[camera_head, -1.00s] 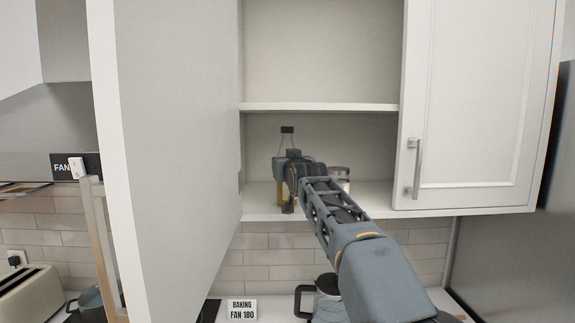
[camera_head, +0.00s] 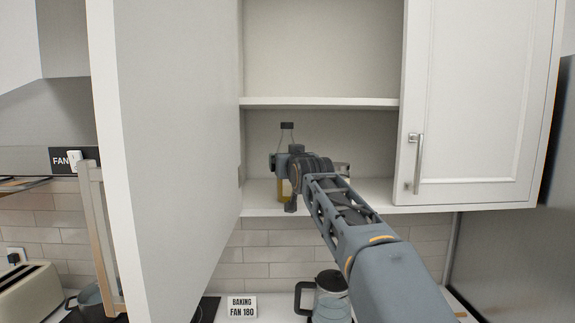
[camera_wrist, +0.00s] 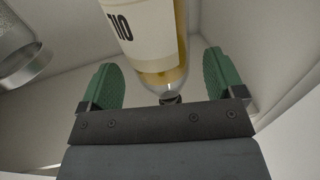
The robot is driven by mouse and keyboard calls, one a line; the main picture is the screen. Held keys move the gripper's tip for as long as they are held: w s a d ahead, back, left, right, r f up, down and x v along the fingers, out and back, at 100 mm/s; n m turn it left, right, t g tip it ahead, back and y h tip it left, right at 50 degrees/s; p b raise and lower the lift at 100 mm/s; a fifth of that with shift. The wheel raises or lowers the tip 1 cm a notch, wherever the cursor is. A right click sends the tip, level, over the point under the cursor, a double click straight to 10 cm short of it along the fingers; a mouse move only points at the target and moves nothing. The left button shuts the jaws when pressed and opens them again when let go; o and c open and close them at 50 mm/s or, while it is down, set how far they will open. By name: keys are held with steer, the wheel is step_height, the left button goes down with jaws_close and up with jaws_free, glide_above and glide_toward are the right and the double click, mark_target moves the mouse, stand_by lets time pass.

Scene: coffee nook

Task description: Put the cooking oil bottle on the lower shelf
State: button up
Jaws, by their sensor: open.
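The cooking oil bottle, with a dark cap and golden oil (camera_head: 283,190), stands inside the open cupboard on the lower shelf (camera_head: 258,206). It looks upright, and my gripper hides its middle in the head view. In the wrist view the bottle's pale label (camera_wrist: 143,32) and golden lower part lie between and beyond my two green fingers. My gripper (camera_wrist: 162,82) is open, with a gap on each side of the bottle. It also shows in the head view (camera_head: 285,178) in front of the bottle.
A clear jar (camera_wrist: 18,50) stands beside the bottle, mostly hidden by my arm in the head view. The open left door (camera_head: 165,150) and closed right door (camera_head: 465,110) flank the opening. The upper shelf (camera_head: 320,103) is close above; its visible part is empty.

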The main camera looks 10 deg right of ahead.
steer(key=s+b, duration=0.4)
steer(key=s, duration=0.5)
steer(key=s+f+g, duration=0.4)
steer(key=s+f, duration=0.4)
steer(key=f, duration=0.5)
steer(key=s+f+g, duration=0.4)
steer(key=s+f, duration=0.3)
steer(key=f, duration=0.6)
steer(key=s+f+g, duration=0.5)
steer(key=s+f, duration=0.3)
steer(key=f, duration=0.6)
steer(key=shift+s, duration=0.3)
steer(key=shift+c, duration=0.2)
